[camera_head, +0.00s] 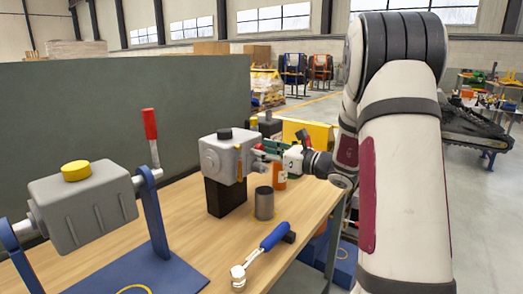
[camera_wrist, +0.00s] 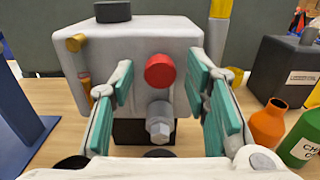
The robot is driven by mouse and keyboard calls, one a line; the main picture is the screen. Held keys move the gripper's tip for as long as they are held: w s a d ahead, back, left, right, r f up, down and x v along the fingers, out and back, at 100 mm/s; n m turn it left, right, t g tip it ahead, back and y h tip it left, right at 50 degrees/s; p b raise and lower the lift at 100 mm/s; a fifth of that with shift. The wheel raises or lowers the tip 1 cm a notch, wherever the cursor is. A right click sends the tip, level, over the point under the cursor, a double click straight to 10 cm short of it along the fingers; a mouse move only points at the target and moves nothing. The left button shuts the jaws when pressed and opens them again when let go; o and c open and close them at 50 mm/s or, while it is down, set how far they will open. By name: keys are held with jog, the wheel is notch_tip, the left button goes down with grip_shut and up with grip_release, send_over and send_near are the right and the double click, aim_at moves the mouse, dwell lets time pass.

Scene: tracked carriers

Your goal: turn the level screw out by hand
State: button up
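A grey gear housing (camera_head: 220,158) sits on a black block (camera_head: 226,198) on the bench. The wrist view shows its face (camera_wrist: 135,45) from close up. That face carries a round red plug (camera_wrist: 160,71), a silver hex-headed screw (camera_wrist: 159,128) below it, and a brass fitting (camera_wrist: 76,42) at upper left. Which of these is the level screw is not marked. My gripper (camera_wrist: 161,76) is open, its teal-padded fingers to the left and right of the red plug with gaps visible. In the head view my gripper (camera_head: 268,151) is at the housing's right side; its fingertips are partly hidden.
A second grey housing (camera_head: 83,207) with a yellow cap hangs in a blue stand (camera_head: 150,268) at left. A blue-handled wrench (camera_head: 273,237), a metal cylinder (camera_head: 264,203) and an orange bottle (camera_wrist: 268,124) stand or lie nearby. A green bottle (camera_wrist: 303,135) is at far right.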

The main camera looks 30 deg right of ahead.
jog(key=c, duration=0.8)
jog(key=n+b, duration=0.2)
jog(key=b, duration=0.1)
jog(key=shift+f, duration=0.15)
jog(key=n+b, duration=0.5)
jog(key=b, duration=0.4)
jog(key=shift+n, duration=0.4)
jog(key=n+b, duration=0.1)
jog(key=b, duration=0.1)
jog(key=shift+n+b, duration=0.4)
jog(key=shift+r, duration=0.2)
